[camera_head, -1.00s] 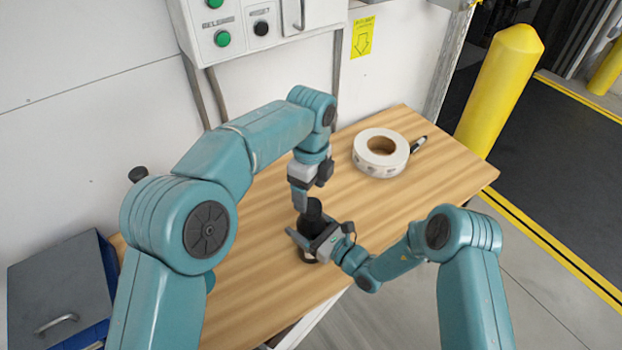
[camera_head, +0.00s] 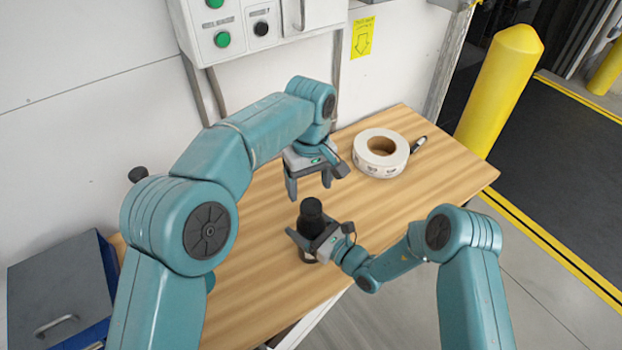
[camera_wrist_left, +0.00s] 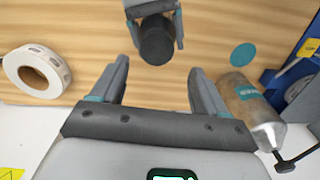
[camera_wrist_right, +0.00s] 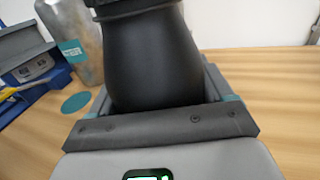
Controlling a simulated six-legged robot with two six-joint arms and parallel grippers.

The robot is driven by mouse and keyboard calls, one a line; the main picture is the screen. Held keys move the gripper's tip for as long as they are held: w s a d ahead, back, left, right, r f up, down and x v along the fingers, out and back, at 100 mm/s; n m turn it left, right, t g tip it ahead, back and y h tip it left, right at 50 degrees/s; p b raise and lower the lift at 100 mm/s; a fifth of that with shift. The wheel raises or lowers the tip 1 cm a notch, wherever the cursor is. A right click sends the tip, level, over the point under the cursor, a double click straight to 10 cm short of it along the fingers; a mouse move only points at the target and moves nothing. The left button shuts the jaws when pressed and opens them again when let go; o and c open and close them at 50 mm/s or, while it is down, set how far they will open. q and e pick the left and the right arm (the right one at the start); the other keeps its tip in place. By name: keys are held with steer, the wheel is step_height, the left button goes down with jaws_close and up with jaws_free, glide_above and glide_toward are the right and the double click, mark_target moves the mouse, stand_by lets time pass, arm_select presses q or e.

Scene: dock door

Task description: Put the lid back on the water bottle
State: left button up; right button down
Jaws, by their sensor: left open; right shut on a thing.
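The black water bottle (camera_head: 310,228) stands upright near the table's front edge. My right gripper (camera_head: 306,240) is shut around its body; the right wrist view shows the dark bottle (camera_wrist_right: 155,60) filling the jaws. A dark lid (camera_head: 311,206) appears to sit on top of the bottle, also visible from above in the left wrist view (camera_wrist_left: 157,40). I cannot tell how tightly it is seated. My left gripper (camera_head: 308,190) is open and empty, just above and behind the bottle, apart from it.
A roll of white labels (camera_head: 381,152) lies at the back right, beside a dark marker (camera_head: 418,144). A silver bottle (camera_wrist_left: 245,100) and a flat teal disc (camera_wrist_left: 243,55) are on the table's left side.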

mark_target(311, 206)
arm_select(q)
steer(key=shift+r+n, duration=0.1)
steer(key=shift+n, duration=0.5)
steer(key=shift+d+r, duration=0.15)
steer(key=shift+r, duration=0.1)
step_height(311, 206, down, 8)
steer(key=shift+f, duration=0.1)
